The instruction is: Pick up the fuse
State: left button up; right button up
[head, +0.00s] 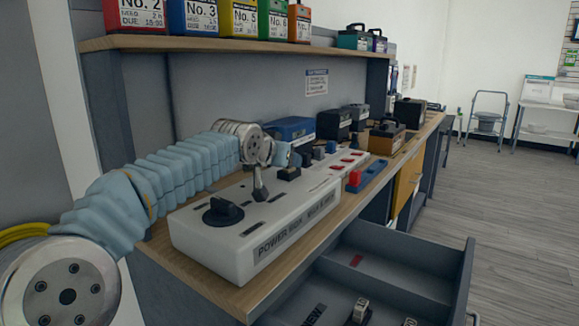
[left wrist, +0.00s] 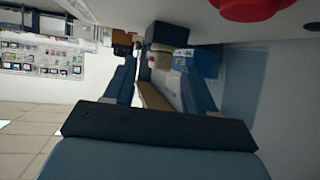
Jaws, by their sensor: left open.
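My left gripper (head: 284,156) is low over the far part of the white power box (head: 225,248) on the workbench. In the left wrist view its two dark blue fingers (left wrist: 162,85) stand apart with nothing seen held between them. A small cream piece with a dark top (head: 360,311) stands in the open drawer (head: 400,292), at the picture's bottom edge; it may be the fuse, but I cannot tell. A small red piece (head: 356,261) lies in the drawer's back compartment. My right gripper is not in view.
The box carries a black knob (head: 223,211), an upright lever (head: 260,184) and red switches (head: 350,156). A blue block with a red part (head: 364,177) sits at the bench edge. Dark and orange cases (head: 386,137) stand farther along. A shelf (head: 235,44) overhangs the bench.

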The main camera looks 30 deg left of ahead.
pick_arm(q)
jog(key=shift+w+f, duration=0.3)
jog(key=shift+w, duration=0.35)
grip_shut()
jog(key=shift+r, duration=0.15)
